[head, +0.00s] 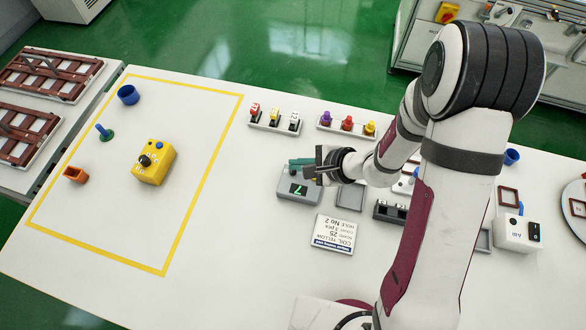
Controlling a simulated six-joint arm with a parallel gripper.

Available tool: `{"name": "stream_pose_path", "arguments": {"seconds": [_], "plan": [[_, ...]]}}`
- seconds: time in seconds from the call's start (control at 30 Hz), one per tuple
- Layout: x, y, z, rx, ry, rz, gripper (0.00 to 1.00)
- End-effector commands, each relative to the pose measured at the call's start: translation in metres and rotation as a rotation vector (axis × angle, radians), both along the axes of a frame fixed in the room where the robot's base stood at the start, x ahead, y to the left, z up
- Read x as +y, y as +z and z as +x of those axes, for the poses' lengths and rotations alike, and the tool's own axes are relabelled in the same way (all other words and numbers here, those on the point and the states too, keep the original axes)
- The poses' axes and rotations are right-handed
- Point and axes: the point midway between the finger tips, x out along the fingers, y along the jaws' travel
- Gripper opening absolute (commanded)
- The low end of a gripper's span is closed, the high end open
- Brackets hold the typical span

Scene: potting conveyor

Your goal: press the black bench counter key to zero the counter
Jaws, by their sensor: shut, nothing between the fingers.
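The grey bench counter (290,195) stands near the middle of the table, its small dark display showing a green digit that looks like 7. My gripper (312,171) is shut and empty, over the right rear part of the counter. I cannot tell whether the fingertips touch it. I cannot make out the counter's black key; the gripper covers part of the counter's top.
A printed card (333,233) lies just in front of the counter. Racks of small coloured parts (275,124) stand behind. A white box with a black switch (519,233) is at right. The yellow-outlined area at left holds a yellow box (154,163) and cups.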

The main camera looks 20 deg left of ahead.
Motion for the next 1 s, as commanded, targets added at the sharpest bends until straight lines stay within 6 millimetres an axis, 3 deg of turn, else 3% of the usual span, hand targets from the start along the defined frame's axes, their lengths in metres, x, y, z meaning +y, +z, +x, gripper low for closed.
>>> {"name": "stream_pose_path", "arguments": {"seconds": [1.0], "plan": [[0.0, -0.0086, -0.0001, 0.0, 0.0, 0.0, 0.0]]}}
